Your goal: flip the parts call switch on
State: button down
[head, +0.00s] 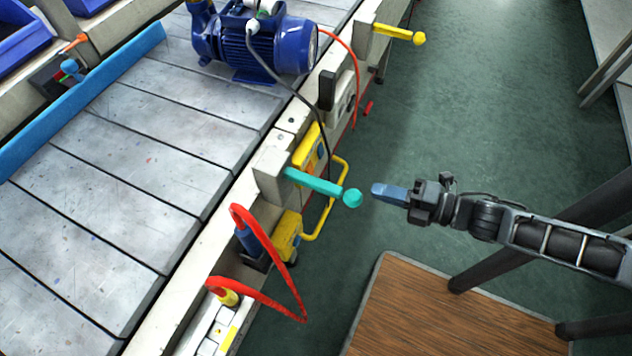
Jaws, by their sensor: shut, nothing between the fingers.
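A teal lever (315,182) with a round knob sticks out to the right from a pale box (271,165) on the side of the line. I cannot read any label that marks it as the parts call switch. My gripper (388,193) has blue fingertips, is shut and empty, and points left at the teal knob. A small gap shows between the fingertips and the knob. A second lever, yellow with a round knob (418,38), sticks out from another pale box farther up the line.
A blue pump motor (268,50) stands on the grey slatted conveyor (150,140). Red cables (270,245) and a yellow device with a handle (340,180) hang by the line's edge. A wooden-topped table (440,320) is below my arm. Green floor (470,110) is clear beyond.

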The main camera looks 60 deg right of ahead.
jog(key=shift+w, duration=0.1)
jog(key=p, duration=0.1)
send_near(310, 170)
jog(key=w+f, duration=0.3)
jog(key=w, duration=0.2)
jog(key=shift+w+f, duration=0.1)
jog(key=shift+w, duration=0.6)
